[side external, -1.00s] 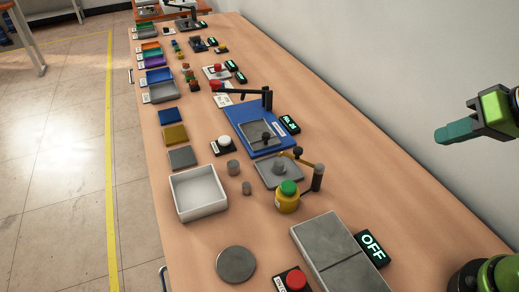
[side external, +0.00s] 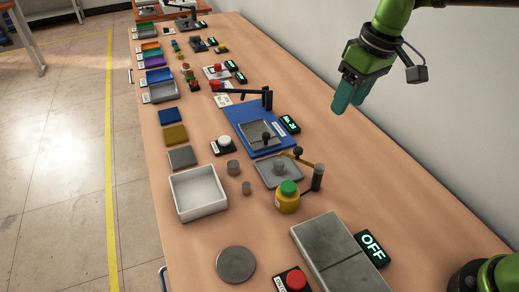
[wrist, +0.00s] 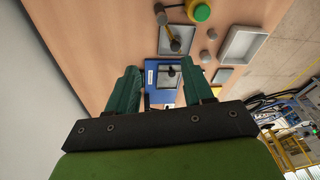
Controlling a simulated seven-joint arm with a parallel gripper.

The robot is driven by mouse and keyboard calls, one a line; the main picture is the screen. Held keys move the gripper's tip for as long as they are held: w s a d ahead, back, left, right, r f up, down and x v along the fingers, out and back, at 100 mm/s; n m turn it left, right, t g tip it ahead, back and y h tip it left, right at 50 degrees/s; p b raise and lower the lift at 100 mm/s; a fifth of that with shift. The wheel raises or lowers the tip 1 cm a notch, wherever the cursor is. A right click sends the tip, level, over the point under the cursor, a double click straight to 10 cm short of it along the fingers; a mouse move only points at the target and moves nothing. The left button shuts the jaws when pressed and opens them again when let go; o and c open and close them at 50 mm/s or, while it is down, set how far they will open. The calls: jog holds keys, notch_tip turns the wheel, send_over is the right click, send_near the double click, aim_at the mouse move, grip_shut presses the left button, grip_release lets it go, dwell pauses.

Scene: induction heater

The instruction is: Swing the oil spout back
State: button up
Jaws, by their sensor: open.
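The oil spout (side external: 306,159) is a thin brass arm with a black knob (side external: 298,152), carried on a grey post (side external: 318,178). It reaches left from the post over the far right part of a grey tray (side external: 265,176). A yellow oil bottle (side external: 287,200) with a green top stands beside the post. In the wrist view the spout (wrist: 171,34) shows near the top, partly covered by its knob. My gripper (side external: 350,103) is open and empty, high above the table, up and right of the spout. Its two teal fingers are apart in the wrist view (wrist: 161,76).
A blue press (side external: 237,113) with a red-tipped lever stands behind the tray. A white bin (side external: 198,194) is to the left, with small grey cylinders near it. A grey two-part plate (side external: 340,255) and an OFF display (side external: 371,248) are in front. The table's right side is clear.

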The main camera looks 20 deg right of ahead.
aim_at(298, 149)
jog(key=shift+w+a+r+n+g+h, duration=0.65)
jog(key=shift+w+a+n+g, duration=0.35)
jog(key=shift+w+a+n, duration=2.2)
notch_tip(298, 149, down, 17)
jog(key=shift+w+d+r, duration=0.1)
jog(key=shift+d+r, duration=0.05)
jog(key=shift+c, duration=0.4)
grip_shut()
